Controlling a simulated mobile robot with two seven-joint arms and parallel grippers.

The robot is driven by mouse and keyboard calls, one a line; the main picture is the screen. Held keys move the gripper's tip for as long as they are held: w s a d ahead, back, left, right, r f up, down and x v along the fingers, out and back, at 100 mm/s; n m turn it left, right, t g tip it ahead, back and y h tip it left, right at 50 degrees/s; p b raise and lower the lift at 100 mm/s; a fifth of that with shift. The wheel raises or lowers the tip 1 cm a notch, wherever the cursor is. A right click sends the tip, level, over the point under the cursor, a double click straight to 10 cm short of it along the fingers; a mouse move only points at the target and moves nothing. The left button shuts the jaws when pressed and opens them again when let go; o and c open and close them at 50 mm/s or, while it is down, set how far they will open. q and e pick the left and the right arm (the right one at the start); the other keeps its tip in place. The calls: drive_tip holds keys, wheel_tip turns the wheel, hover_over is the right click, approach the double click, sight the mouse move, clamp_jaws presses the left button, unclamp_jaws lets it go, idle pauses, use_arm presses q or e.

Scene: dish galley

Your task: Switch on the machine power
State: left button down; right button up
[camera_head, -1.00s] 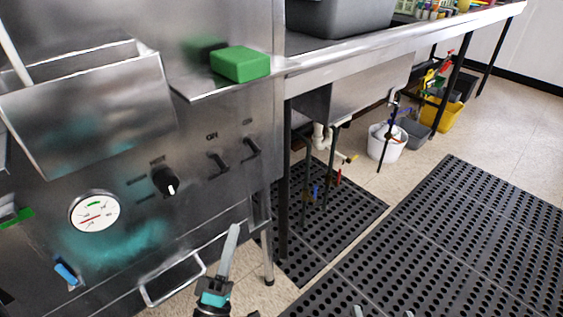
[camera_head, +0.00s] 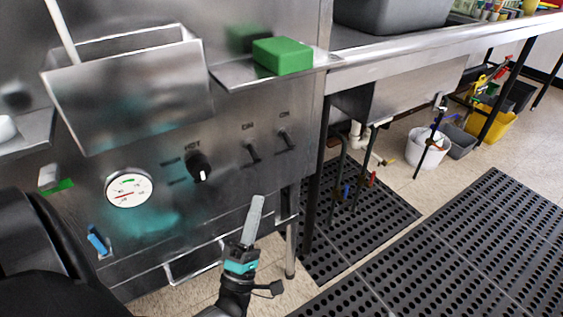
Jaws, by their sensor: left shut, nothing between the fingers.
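The machine's steel front panel (camera_head: 150,237) fills the left of the head view. It carries a round dial gauge (camera_head: 129,188), a black knob (camera_head: 199,168) with a white mark and "HOT" above it, and two dark toggle switches. The left toggle (camera_head: 252,153) has an "ON" label above it; the right toggle (camera_head: 287,140) has a similar label. My left gripper (camera_head: 257,201) is shut and empty, pointing up, below the two toggles and apart from them in the picture. My right gripper is not in view.
A green sponge (camera_head: 282,56) lies on a small steel shelf above the toggles. A steel bin (camera_head: 130,95) sticks out at upper left. A drawer-like handle (camera_head: 195,262) is low on the panel. Black rubber mats (camera_head: 460,250) cover the floor at right, with a white bucket (camera_head: 428,148) behind.

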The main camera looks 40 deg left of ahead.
sight(288, 139)
use_arm(q)
drive_tip(key=x, duration=0.7)
drive_tip(key=shift+w+r, duration=0.2)
drive_tip(key=shift+r, duration=0.05)
drive_tip(key=shift+w+d+r+b, duration=0.5)
drive_tip(key=shift+w+d, duration=0.1)
drive_tip(key=shift+w, duration=0.2)
drive_tip(key=shift+w+d+r, duration=0.45)
drive_tip(key=shift+w, duration=0.05)
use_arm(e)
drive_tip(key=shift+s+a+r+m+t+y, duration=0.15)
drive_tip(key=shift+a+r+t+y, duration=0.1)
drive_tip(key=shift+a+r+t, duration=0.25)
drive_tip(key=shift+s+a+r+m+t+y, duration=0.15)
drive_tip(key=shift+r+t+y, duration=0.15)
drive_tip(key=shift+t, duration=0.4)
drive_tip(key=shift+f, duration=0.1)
